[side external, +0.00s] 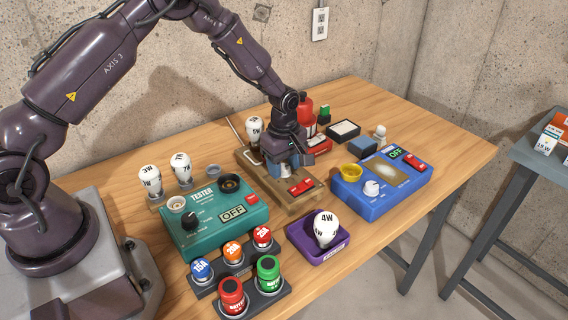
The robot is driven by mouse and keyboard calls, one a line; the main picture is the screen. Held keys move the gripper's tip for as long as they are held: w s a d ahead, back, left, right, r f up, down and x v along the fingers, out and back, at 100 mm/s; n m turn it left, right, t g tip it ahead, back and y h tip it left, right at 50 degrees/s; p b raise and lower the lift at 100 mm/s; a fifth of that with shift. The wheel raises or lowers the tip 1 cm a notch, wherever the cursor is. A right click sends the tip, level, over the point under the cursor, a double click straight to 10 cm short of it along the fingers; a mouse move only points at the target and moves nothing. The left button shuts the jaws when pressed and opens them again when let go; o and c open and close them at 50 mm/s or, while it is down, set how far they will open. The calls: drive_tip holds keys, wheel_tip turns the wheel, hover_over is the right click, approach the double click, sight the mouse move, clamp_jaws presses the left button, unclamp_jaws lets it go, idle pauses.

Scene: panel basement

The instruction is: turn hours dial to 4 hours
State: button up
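The blue box (385,183) on the right carries a white knob (371,188), a yellow cup, a pale panel, a red switch and a display (396,153) reading OFF. Its dial markings are too small to read. The teal tester (213,220) has a black dial (191,220) and a display reading OFF. No label clearly reads hours, so I cannot tell for sure which is the hours dial. My gripper (289,168) is low over the wooden stand, left of the blue box and apart from both knobs. Its fingers are partly hidden, and its opening cannot be made out.
The wooden stand (306,203) bears a red switch (300,187). A purple tray (303,238) with a 4W bulb (326,227) stands in front. Coloured fuses and batteries (268,272) are at the front left; more bulbs (181,168) stand behind the tester. The table's right end is clear.

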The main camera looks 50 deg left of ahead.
drive_tip(key=c, duration=0.6)
